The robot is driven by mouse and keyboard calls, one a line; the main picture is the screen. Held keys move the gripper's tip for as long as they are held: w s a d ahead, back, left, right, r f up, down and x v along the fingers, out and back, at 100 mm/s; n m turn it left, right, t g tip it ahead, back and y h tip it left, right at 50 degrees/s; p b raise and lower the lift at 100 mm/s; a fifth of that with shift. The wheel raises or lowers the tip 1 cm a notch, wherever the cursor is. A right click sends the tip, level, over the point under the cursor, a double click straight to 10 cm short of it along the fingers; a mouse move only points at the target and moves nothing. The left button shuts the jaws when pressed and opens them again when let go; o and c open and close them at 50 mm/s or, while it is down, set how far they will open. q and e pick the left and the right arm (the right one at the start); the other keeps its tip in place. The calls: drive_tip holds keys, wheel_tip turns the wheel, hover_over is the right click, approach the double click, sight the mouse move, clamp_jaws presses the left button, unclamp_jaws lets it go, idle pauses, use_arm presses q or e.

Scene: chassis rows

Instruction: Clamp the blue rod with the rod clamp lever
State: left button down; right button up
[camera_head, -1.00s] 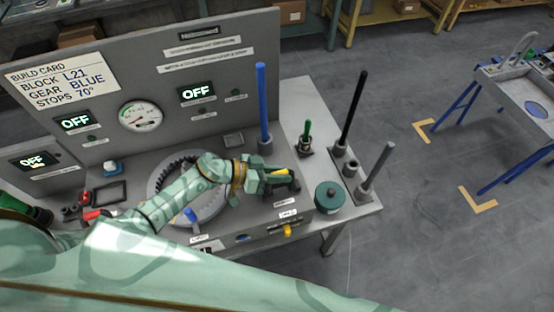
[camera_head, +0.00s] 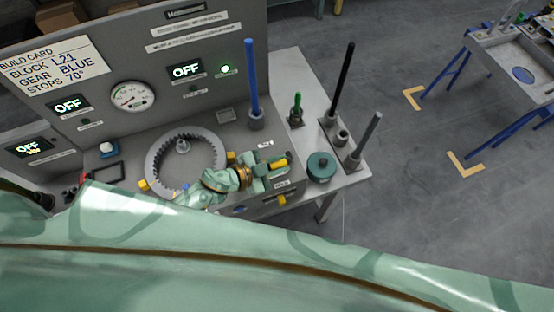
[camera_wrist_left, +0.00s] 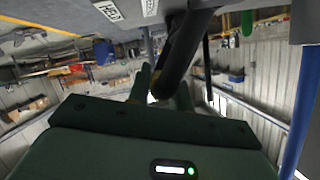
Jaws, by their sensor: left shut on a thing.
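The blue rod (camera_head: 251,80) stands upright in a grey socket on the bench, and its blue shaft also shows at the right edge of the left wrist view (camera_wrist_left: 303,115). My left gripper (camera_head: 276,165) is at the front of the bench, in front of the rod's socket. It is shut on the dark handle of the rod clamp lever (camera_wrist_left: 183,50), which passes between its fingers in the left wrist view. In the head view the gripper hides most of the lever. My right gripper is not in view.
A ring gear (camera_head: 157,157) lies to the left of my gripper. A green-topped round canister (camera_head: 321,166) is close on its right. Black (camera_head: 343,80) and grey (camera_head: 367,138) rods stand upright further right. A panel with a lit green lamp (camera_head: 225,69) rises behind.

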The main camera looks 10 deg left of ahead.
use_arm(q)
drive_tip(key=shift+s+f, duration=0.15)
idle(0.3)
drive_tip(key=c, duration=1.3)
unclamp_jaws()
drive_tip(key=shift+d, duration=0.1)
drive_tip(key=v, duration=1.6)
drive_tip(key=shift+s+p, duration=0.2)
drive_tip(key=shift+p, duration=0.15)
